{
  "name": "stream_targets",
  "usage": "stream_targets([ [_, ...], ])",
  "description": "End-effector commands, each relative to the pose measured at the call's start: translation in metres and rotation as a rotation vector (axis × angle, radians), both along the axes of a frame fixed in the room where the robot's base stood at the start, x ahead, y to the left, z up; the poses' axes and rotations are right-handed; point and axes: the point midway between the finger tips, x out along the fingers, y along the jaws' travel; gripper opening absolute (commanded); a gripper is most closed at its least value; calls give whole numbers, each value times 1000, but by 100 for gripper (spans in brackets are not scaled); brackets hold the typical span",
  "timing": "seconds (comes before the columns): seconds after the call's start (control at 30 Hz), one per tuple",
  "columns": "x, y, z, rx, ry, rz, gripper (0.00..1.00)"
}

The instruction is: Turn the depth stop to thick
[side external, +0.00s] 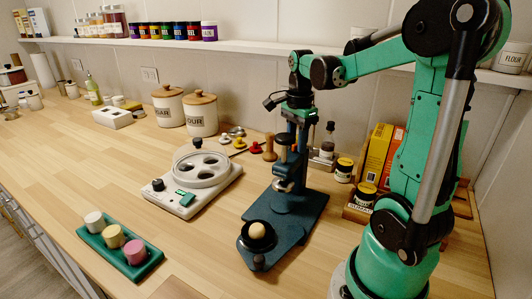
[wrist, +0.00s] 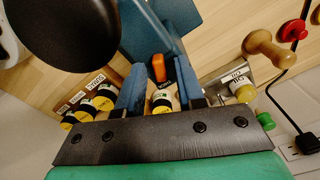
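The blue press (side external: 296,205) stands on the counter with an upright column and a black round dish (side external: 258,240) at its front. A pale ball (side external: 257,230) sits in the dish. In the wrist view, a small orange piece (wrist: 158,68) shows against the blue press (wrist: 158,22); it may be the depth stop, but no setting mark is readable. My gripper (wrist: 158,80) has its two blue fingers apart, on either side of the orange piece in the picture. I cannot tell whether they touch it. In the side view, my gripper is at the top of the press column, its fingers unclear.
A white scale-like device (side external: 195,182) stands left of the press. A green tray (side external: 120,250) with three coloured cylinders lies at the front left. Yellow-lidded jars (side external: 366,193) and boxes (side external: 378,150) stand close on the right. Two white canisters (side external: 200,115) stand behind.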

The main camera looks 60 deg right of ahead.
Motion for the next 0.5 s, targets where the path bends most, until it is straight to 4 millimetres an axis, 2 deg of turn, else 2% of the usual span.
stream_targets([
  [0.33,0,0,1,2,0,2,45],
  [0.5,0,0,15,2,-1,2,45],
])
